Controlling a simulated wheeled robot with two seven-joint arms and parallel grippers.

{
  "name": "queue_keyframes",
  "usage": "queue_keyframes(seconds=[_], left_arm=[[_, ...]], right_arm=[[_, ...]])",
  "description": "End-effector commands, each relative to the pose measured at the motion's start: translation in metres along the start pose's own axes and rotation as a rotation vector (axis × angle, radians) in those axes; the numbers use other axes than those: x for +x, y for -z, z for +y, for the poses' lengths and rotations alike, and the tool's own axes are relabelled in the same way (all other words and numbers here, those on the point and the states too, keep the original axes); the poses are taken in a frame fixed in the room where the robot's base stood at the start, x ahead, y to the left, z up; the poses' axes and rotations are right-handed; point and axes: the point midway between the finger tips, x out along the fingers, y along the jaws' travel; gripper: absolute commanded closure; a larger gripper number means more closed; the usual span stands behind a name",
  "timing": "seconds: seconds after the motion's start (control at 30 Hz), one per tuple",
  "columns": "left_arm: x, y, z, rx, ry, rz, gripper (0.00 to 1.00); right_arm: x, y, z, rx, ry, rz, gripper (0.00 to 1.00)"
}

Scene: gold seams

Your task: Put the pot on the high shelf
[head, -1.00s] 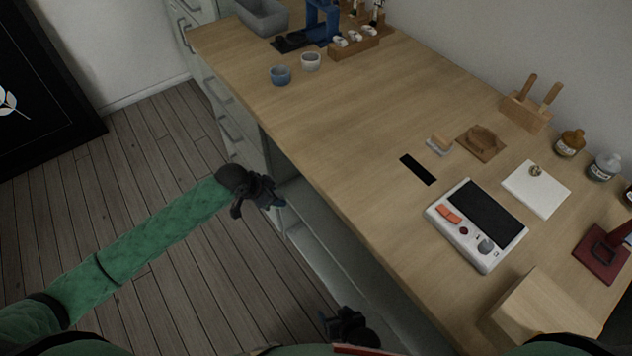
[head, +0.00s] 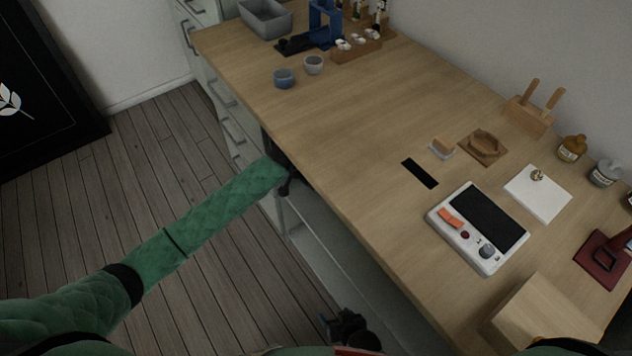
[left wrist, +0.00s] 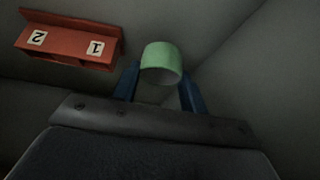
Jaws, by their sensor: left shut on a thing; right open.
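A pale green round pot (left wrist: 161,60) shows in the left wrist view, between the two blue fingers of my left gripper (left wrist: 162,82), which is shut on it. In the head view my left arm reaches into the open cabinet under the bench top, and most of that gripper is hidden by the bench edge. The open shelf space (head: 318,240) shows below the bench front; its inner shelves are mostly hidden. My right gripper (head: 345,326) is open and empty at the bottom of the head view, in front of the cabinet.
A red rack (left wrist: 75,42) labelled 1 and 2 is at upper left in the left wrist view, beside grey walls. The bench top (head: 340,130) holds a white device (head: 462,240), two small cups, a wooden block (head: 545,315) and tools. Its middle is clear.

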Motion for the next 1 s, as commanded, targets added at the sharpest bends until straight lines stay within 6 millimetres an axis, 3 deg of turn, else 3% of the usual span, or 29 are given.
queue_keyframes(seconds=[0.2,0.53,0.57,0.67,1.0], left_arm=[[0.02,-0.014,0.0,-0.001,0.0,-0.001,0.78],[0.022,-0.015,0.0,0.0,0.0,-0.001,0.78],[0.022,-0.016,0.0,0.0,0.0,-0.001,0.55],[0.022,-0.015,0.0,0.0,0.0,-0.001,0.35],[0.02,-0.014,0.0,0.0,0.0,0.0,0.35]], right_arm=[[0.0,0.0,0.0,0.0,0.0,0.001,0.32],[-0.001,0.001,0.001,0.0,-0.001,0.0,0.32],[-0.001,0.001,0.001,0.0,-0.001,-0.001,0.32],[-0.001,0.001,0.001,0.0,-0.001,-0.002,0.32],[0.0,0.001,0.001,0.0,-0.001,0.001,0.32]])
